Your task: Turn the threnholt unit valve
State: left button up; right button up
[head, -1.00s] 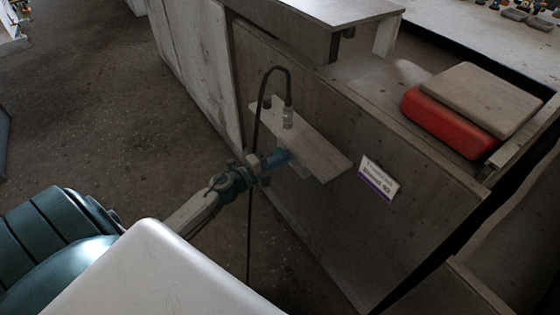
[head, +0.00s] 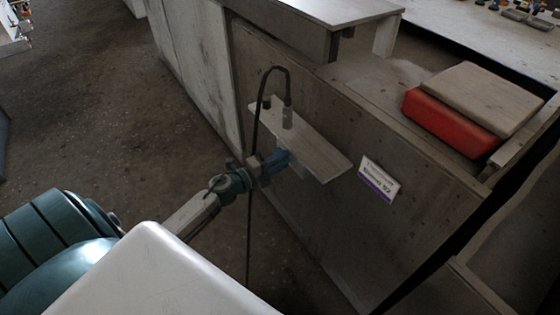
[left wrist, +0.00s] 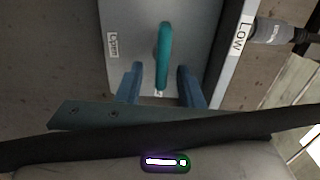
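In the left wrist view, a teal valve handle (left wrist: 164,48) stands upright in the picture on a grey plate (left wrist: 190,25). A label reading "Open" (left wrist: 113,45) is left of it, and one reading "Low" (left wrist: 242,36) is to the right. My left gripper (left wrist: 160,80) is open, with its two blue fingers on either side of the handle's lower end and visible gaps between. In the head view, my left gripper (head: 278,160) is at the pale panel (head: 315,150) on the cabinet side. The handle is hidden there. My right gripper is not in view.
A dark hose (head: 262,105) arches over the panel and hangs near my left wrist. A white and purple sign (head: 379,180) is on the cabinet side (head: 420,225). A red box (head: 450,122) with a wooden lid sits above. Floor to the left (head: 110,110) is clear.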

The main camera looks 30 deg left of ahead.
pick_arm(q)
jog(key=shift+s, duration=0.1)
